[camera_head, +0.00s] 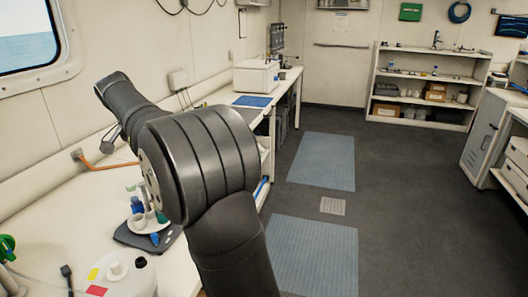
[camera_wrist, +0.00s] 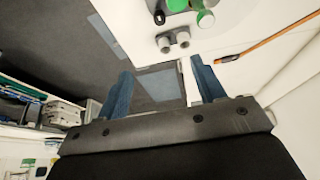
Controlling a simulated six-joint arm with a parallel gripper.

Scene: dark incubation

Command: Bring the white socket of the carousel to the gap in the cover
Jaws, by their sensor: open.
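A round white drum (camera_head: 128,283), which looks like the carousel, is cut off by the bottom left edge of the head view. It has a yellow patch (camera_head: 93,273), a red patch (camera_head: 97,291), a pale knob (camera_head: 115,269) and a small dark knob (camera_head: 140,262) on top. I cannot tell the white socket or the gap in the cover apart there. In the wrist view my gripper (camera_wrist: 161,68) is open, its two blue fingers apart with nothing between them. The drum is not recognisable in the wrist view.
A dark tray (camera_head: 130,240) with a white stand and blue and green items is beside the drum. The wrist view shows green-capped items (camera_wrist: 205,18), two grey cylinders (camera_wrist: 173,42) and an orange cable (camera_wrist: 265,45). A white box (camera_head: 257,76) stands farther along the bench.

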